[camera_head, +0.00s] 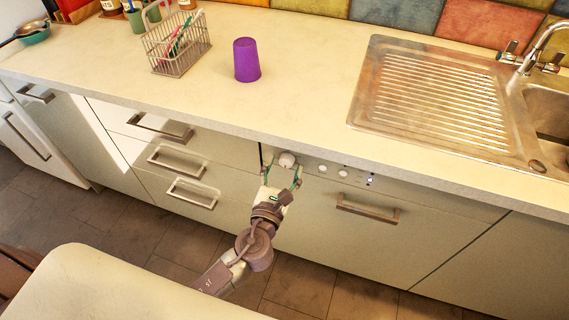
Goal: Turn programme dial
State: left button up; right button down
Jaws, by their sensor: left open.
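The programme dial (287,160) is a pale round knob at the left end of the dishwasher's front panel, under the counter edge. My left gripper (283,174) is open, with its green-edged fingers on either side of the dial. I cannot tell whether the fingers touch it. The dishwasher front (395,238) is closed, with a bar handle (367,208) below the panel. Small round buttons (322,168) and a lit indicator (370,180) sit right of the dial. My right gripper is not in view.
The counter (300,95) overhangs just above the dial. On it are a purple cup (246,60), a wire cutlery basket (178,45) and a metal drainer with a sink (435,95). Drawers with bar handles (178,161) are left of the dishwasher. A pale rounded surface (100,285) is at lower left.

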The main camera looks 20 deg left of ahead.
pick_arm(q)
jog(key=shift+w, duration=0.45)
jog(key=shift+c, duration=0.2)
jog(key=c, duration=1.1)
jog(key=shift+n, duration=0.3)
